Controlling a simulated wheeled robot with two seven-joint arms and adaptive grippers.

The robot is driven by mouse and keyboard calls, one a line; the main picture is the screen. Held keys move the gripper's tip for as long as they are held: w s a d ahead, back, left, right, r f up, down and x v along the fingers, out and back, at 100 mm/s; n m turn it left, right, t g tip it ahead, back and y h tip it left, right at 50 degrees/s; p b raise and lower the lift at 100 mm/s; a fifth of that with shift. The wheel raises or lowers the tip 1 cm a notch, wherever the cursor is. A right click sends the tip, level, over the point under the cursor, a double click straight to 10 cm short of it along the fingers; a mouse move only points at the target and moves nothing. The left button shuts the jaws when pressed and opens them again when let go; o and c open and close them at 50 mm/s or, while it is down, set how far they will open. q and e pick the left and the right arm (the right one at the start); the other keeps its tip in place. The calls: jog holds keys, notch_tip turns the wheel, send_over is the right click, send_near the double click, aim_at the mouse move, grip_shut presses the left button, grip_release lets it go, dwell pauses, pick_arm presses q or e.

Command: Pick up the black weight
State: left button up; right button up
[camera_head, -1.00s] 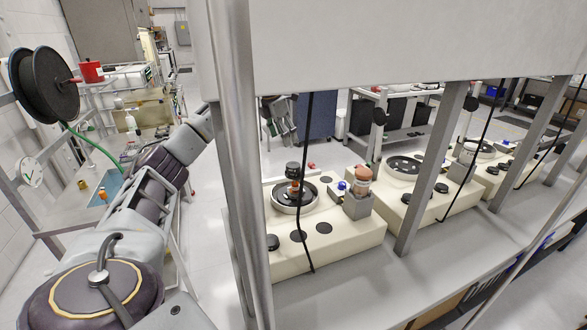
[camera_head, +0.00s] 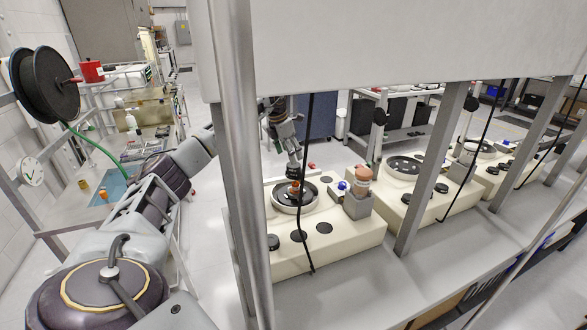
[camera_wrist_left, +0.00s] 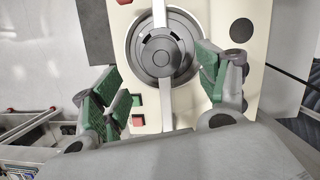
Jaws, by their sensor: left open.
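The black weight (camera_head: 293,171) is a small dark round piece on top of the orange-brown post at the centre of the near fixture's dial (camera_head: 281,201). In the head view my left gripper (camera_head: 292,157) is right above it and partly hides it. In the left wrist view the gripper (camera_wrist_left: 162,72) is open, with green finger pads on either side of a dark grey round top (camera_wrist_left: 160,57), seen from above. I see no grip on it; whether a pad touches it I cannot tell. My right gripper is not in view.
Several black discs, one at the front left (camera_head: 272,242), lie on the cream base (camera_head: 345,242). A grey block with an orange-brown piece (camera_head: 361,182) stands right of the dial. A metal post (camera_head: 238,150) and a dark hanging cable (camera_head: 305,130) stand in front.

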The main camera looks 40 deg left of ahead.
pick_arm(q)
jog(key=shift+p+x, duration=0.5)
jog(key=shift+x, duration=2.1)
jog(key=shift+w+d, duration=0.1)
jog(key=shift+d, duration=0.05)
jog(key=shift+r, duration=0.1)
jog(key=c, duration=1.4)
jog(key=shift+r, duration=0.1)
jog(key=shift+r+b, duration=0.35)
jog(key=shift+r, duration=4.55)
